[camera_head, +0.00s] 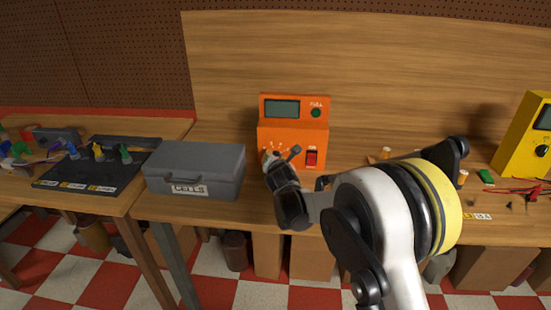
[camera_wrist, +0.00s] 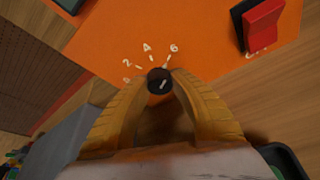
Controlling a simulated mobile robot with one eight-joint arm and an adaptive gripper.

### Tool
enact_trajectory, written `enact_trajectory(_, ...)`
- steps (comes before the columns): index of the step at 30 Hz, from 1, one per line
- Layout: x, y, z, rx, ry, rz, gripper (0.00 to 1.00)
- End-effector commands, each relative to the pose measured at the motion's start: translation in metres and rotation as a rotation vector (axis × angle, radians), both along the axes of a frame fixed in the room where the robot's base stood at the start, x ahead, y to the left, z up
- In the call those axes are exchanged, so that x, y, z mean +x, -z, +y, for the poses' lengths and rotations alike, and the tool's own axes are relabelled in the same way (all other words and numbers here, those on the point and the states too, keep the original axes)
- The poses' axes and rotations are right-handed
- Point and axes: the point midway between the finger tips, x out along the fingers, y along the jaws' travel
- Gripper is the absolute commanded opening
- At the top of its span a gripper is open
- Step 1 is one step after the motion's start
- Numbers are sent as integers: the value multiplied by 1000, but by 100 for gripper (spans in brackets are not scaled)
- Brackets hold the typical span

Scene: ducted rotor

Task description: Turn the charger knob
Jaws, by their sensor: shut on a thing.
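The orange charger (camera_head: 310,131) stands on the wooden bench in the head view, with a grey screen on its upper part. Its front face (camera_wrist: 150,30) fills the top of the wrist view. The black knob (camera_wrist: 158,76) has a pale pointer line and sits below a printed scale with 2, 4 and 6. The line points up and right, toward the 6 side. My gripper (camera_wrist: 160,84) has its yellow fingers shut on the knob, one on each side. In the head view my gripper (camera_head: 270,158) is at the charger's lower left, and the knob is mostly hidden there.
A red switch (camera_head: 311,158) is on the charger's right side, and a green round button (camera_head: 316,113) is above it. A grey case (camera_head: 195,169) stands close on the left. A yellow meter (camera_head: 526,140) and red leads are at the far right.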

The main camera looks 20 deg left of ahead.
Motion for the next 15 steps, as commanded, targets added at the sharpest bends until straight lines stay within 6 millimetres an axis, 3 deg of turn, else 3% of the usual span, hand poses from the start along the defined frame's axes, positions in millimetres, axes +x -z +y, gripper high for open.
enact_trajectory(7,0,0,0,0,0,0,0)
enact_trajectory(8,0,0,0,0,0,0,31)
enact_trajectory(10,0,0,0,-1,0,0,52)
enact_trajectory(15,0,0,0,-1,0,0,52)
